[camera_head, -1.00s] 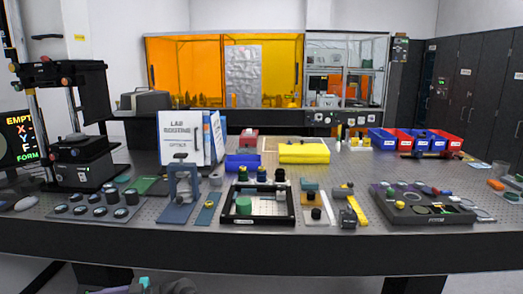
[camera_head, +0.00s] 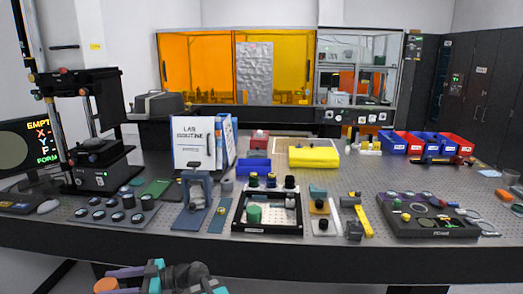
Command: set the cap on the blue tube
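I cannot make out for certain a blue tube or its cap at this size. Several small dark-topped cylinders (camera_head: 271,180) stand along the back of a black square frame (camera_head: 268,231) on the table, and a green cylinder (camera_head: 254,214) stands inside that frame. Part of my own arm, with purple and teal links, shows at the bottom left, below the table's front edge. I cannot see my gripper's fingers in this view.
The dark perforated table (camera_head: 350,180) holds a blue clamp stand (camera_head: 196,200), a tray of round parts (camera_head: 115,213), a yellow block (camera_head: 309,157) and a dark fixture tray (camera_head: 430,231). Red and blue bins (camera_head: 459,144) stand at the back right. Some bare tabletop shows between items.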

